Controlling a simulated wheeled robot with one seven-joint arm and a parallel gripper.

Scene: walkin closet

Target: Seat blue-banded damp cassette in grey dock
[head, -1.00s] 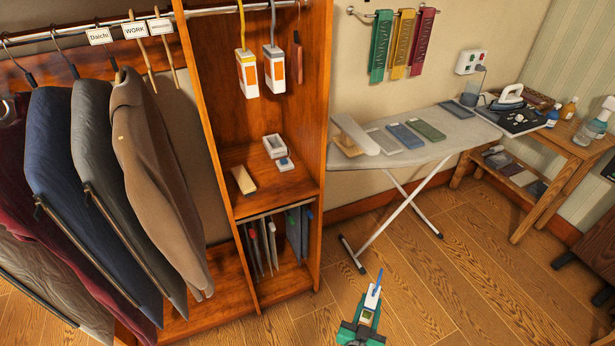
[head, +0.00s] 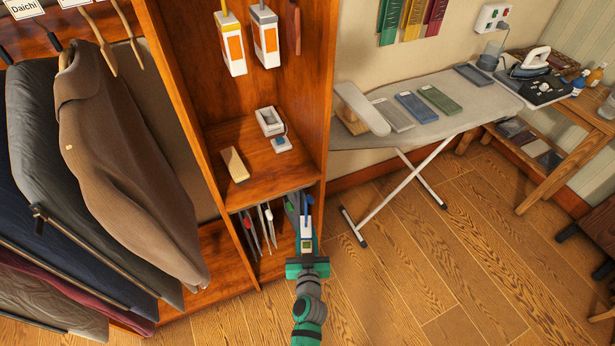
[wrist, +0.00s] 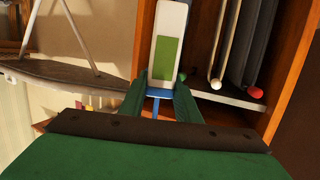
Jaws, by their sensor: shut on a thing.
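The cassette is a white block with a green panel and a blue band and hook (head: 307,203). My gripper (head: 306,243) is shut on it near the blue part, in front of the right side of the wooden shelf unit. In the wrist view the white body (wrist: 168,22) with its green panel extends away from my fingers (wrist: 158,98), and blue shows between them. A pale grey open-topped box (head: 272,130), which looks like the dock, stands on the middle shelf, above and left of my gripper in the picture. The cassette is apart from it.
A small white and blue piece (head: 281,145) and a tan block (head: 234,164) share the shelf (head: 262,177). Two orange-panelled cassettes (head: 265,38) hang above. Hanging items fill the bay below. The shelf unit's right upright (head: 322,100) and ironing board (head: 440,125) are close by.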

